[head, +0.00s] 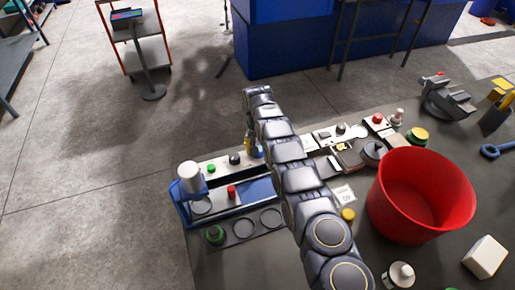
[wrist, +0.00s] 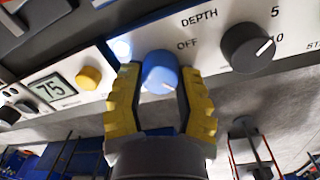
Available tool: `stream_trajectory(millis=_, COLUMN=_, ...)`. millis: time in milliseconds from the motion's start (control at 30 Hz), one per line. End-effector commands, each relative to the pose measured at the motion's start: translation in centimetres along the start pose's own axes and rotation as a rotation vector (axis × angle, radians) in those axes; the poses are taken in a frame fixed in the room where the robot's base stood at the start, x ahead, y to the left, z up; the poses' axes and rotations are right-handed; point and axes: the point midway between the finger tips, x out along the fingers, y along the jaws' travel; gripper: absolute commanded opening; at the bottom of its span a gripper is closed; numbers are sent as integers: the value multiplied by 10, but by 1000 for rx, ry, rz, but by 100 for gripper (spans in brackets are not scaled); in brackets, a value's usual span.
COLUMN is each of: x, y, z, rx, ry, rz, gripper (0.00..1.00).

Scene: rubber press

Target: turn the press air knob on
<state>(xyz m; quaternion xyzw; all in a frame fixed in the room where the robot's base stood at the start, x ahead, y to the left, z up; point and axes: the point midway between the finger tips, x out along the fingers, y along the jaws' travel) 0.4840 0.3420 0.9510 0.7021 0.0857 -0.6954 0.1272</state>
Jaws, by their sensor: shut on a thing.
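In the wrist view, a blue knob (wrist: 159,70) sits on a white panel (wrist: 207,55), just left of the printed word OFF. A pale mark shows near its lower right edge. The yellow fingers of my gripper (wrist: 160,80) are shut on the knob, one on each side. The head view shows my gripper (head: 252,146) small at the panel, partly behind my arm.
A black DEPTH knob (wrist: 247,47) is close on the right in the wrist view. A red bucket (head: 420,195) and a white block (head: 485,257) stand on the bench.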

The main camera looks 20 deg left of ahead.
Motion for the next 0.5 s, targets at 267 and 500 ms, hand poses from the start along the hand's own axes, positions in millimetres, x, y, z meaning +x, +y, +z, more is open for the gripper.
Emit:
stream_trajectory(millis=267, x=3, y=-2, z=2, rx=58, ry=-11, rz=0, gripper=2)
stream_trajectory(millis=500, x=3, y=-2, z=3, rx=66, ry=-11, rz=0, gripper=2)
